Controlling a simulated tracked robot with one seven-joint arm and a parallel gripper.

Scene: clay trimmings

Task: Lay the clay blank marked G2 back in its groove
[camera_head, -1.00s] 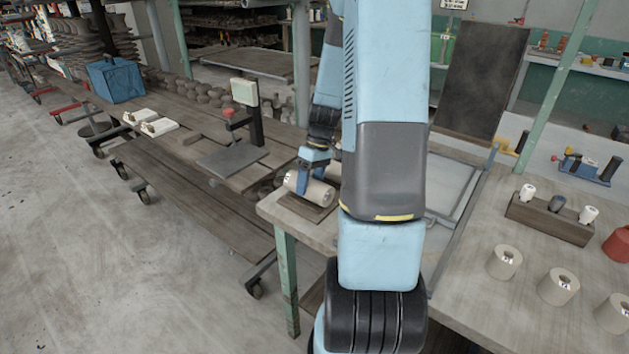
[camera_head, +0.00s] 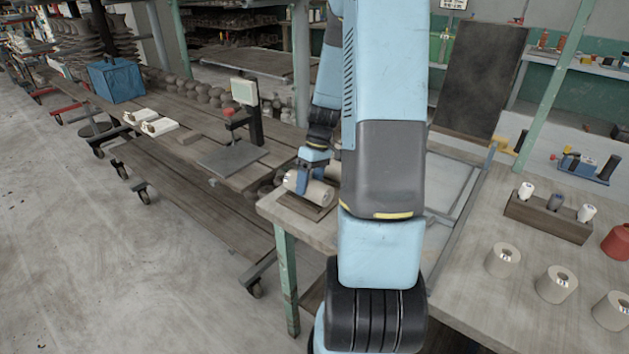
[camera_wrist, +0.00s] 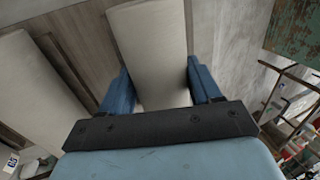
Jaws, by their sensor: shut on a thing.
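A pale cylindrical clay blank (camera_head: 306,188) lies on its side at the left end of the bench. My gripper (camera_head: 312,178) is over it and shut on it. In the wrist view the held blank (camera_wrist: 150,50) sits between the blue fingers of my gripper (camera_wrist: 158,92). A second pale blank (camera_wrist: 40,92) lies beside it at the left. Under them is a dark wooden board (camera_head: 309,209); the grooves cannot be made out. I cannot read a G2 mark on the held blank. My arm hides part of the board and what lies behind it.
Several short pale cylinders (camera_head: 503,260) with holes stand on the bench (camera_head: 460,285) at right. A wooden block (camera_head: 548,219) there holds small upright pieces. A flat dark plate (camera_head: 232,158) lies on the wooden table at left. The bench edge lies close to the board.

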